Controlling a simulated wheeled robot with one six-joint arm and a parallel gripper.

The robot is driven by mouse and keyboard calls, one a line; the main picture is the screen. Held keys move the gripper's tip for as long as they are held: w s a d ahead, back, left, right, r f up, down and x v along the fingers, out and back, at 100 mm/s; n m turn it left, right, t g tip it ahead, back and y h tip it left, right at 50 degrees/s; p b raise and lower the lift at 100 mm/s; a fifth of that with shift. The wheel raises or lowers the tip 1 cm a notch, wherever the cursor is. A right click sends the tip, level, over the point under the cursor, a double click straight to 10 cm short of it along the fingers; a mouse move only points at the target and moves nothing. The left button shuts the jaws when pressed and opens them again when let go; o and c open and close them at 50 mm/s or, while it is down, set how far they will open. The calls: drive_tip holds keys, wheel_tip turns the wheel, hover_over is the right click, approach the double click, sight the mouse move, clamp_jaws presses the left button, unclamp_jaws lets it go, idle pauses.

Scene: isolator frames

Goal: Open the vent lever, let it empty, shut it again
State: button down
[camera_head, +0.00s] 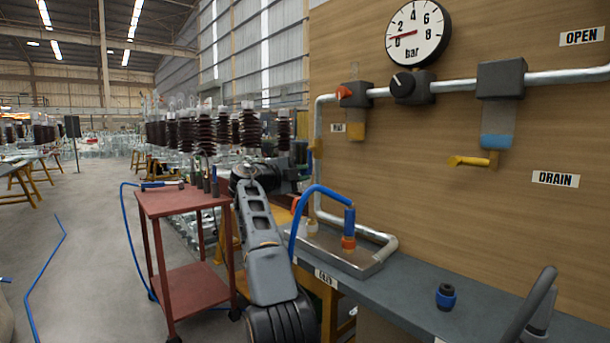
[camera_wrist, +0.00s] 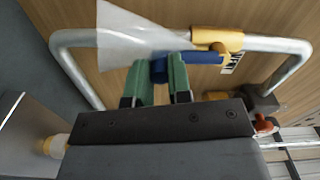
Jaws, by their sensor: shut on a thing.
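The vent valve (camera_wrist: 217,38) is a yellow body on the metal pipe in the wrist view, with a sideways label (camera_wrist: 232,63) beside it. Its blue lever (camera_wrist: 205,58) lies roughly along the pipe. My gripper (camera_wrist: 161,67) is shut on the lever's end with its green fingers. A pale, see-through cone (camera_wrist: 130,40), like a jet, spreads left from the valve. In the head view the yellow valve (camera_head: 317,148) shows small on the upright pipe; my fingers are hidden there. The bar gauge (camera_head: 417,33) has its red needle near 0.
A yellow drain lever (camera_head: 470,161) sits at the panel's right. A red knob (camera_head: 345,91) and a black knob (camera_head: 403,84) are on the upper pipe. A blue hose (camera_head: 320,190) arches over the metal tray (camera_head: 350,262) on the bench. A red cart (camera_head: 180,202) stands left.

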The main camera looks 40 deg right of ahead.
drive_tip(key=shift+w, duration=0.1)
idle(0.5)
drive_tip(key=c, duration=1.1)
unclamp_jaws()
drive_tip(key=shift+o, duration=0.2)
drive_tip(key=a+b, duration=0.2)
drive_tip(key=a, duration=1.1)
drive_tip(key=shift+a, duration=0.4)
